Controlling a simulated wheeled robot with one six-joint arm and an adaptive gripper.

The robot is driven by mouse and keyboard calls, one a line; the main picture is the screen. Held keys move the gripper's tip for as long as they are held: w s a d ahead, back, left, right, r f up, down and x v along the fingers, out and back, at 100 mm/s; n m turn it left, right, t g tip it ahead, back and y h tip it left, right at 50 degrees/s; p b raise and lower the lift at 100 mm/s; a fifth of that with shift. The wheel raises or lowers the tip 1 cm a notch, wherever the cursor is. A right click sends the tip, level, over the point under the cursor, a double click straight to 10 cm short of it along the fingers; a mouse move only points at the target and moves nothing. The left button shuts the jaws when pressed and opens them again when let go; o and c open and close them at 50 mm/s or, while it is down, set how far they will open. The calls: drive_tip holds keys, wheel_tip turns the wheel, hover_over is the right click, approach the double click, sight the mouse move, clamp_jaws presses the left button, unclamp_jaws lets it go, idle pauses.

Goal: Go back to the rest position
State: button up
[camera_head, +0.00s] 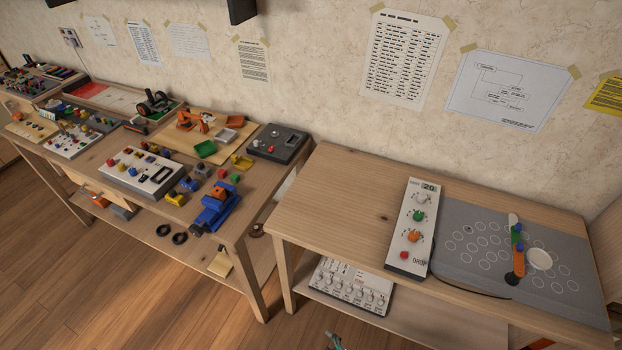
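My gripper cannot be made out in the head view, and no arm link is clearly seen. A small teal and dark piece (335,341) pokes in at the bottom edge. It is cut off by the frame, and I cannot tell what it is. The right wooden table (330,205) carries a white control panel (413,225) with a small display and green, orange and red controls.
A white knob panel (350,286) sits on the right table's lower shelf. Wooden floor (110,290) is clear at lower left.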

drive_tip(key=s+d+r+m+t+h, duration=0.1)
drive_tip(key=s+d+r+m+t, duration=0.1)
drive_tip(key=s+d+r+m, duration=0.45)
drive_tip(key=s+d+r+m+t+h, duration=0.1)
drive_tip(key=s+d+r, duration=0.3)
drive_tip(key=s+r, duration=0.5)
drive_tip(key=s+d+r+m+t+h, duration=0.1)
drive_tip(key=s+d+r+m+t, duration=0.3)
drive_tip(key=s+r, duration=0.5)
wheel_tip(320, 180, up, 6)
drive_tip(key=shift+s+r+h, duration=0.2)
drive_tip(key=shift+h, duration=0.2)
idle(0.4)
